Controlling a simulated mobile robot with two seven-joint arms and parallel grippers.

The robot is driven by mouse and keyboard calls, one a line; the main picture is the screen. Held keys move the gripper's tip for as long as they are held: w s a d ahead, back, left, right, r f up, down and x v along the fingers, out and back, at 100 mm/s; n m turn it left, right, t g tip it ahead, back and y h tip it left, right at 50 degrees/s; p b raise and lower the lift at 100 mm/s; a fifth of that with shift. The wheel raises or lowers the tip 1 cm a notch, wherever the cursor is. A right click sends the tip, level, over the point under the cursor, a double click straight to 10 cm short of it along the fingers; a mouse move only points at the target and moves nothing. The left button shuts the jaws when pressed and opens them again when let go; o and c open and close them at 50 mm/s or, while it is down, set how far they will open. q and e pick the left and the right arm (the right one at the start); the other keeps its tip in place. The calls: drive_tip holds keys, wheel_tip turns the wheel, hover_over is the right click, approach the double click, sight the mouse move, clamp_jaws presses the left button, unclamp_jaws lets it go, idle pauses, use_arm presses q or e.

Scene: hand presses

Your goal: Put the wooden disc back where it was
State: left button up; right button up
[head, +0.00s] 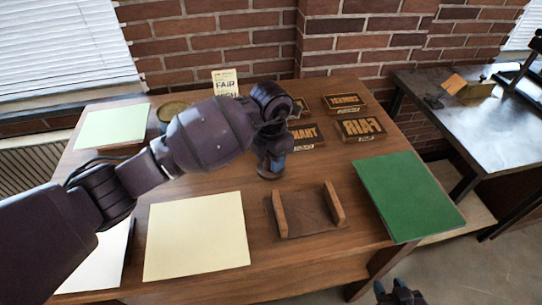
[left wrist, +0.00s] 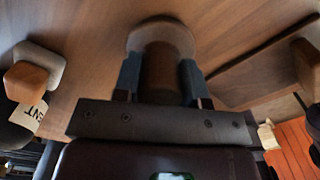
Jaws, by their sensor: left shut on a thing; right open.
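The wooden disc shows in the left wrist view as a round brown base (left wrist: 160,32) with a thick upright cylinder between my fingers. My left gripper (left wrist: 160,82) is shut on that cylinder. In the head view the disc's round edge (head: 270,174) shows just below my left gripper (head: 272,155), over the middle of the table; my gripper and arm hide the rest. I cannot tell whether the disc touches the table. My right gripper (head: 400,294) is open and empty at the bottom edge of the head view, in front of the table and partly cut off.
A wooden holder with two side rails (head: 308,212) stands just in front of the disc. A cream sheet (head: 197,235) lies left of it, a green board (head: 408,193) right. Lettered blocks (head: 362,128) and a card (head: 225,82) stand behind. A metal-topped table (head: 455,115) is at right.

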use_arm(q)
drive_tip(key=o, duration=0.9)
drive_tip(key=shift+c, duration=0.2)
wheel_tip(320, 180, up, 11)
drive_tip(key=shift+r+p, duration=0.2)
drive_tip(key=shift+p, duration=0.4)
drive_tip(key=shift+r, duration=0.45)
drive_tip(key=shift+r, duration=0.1)
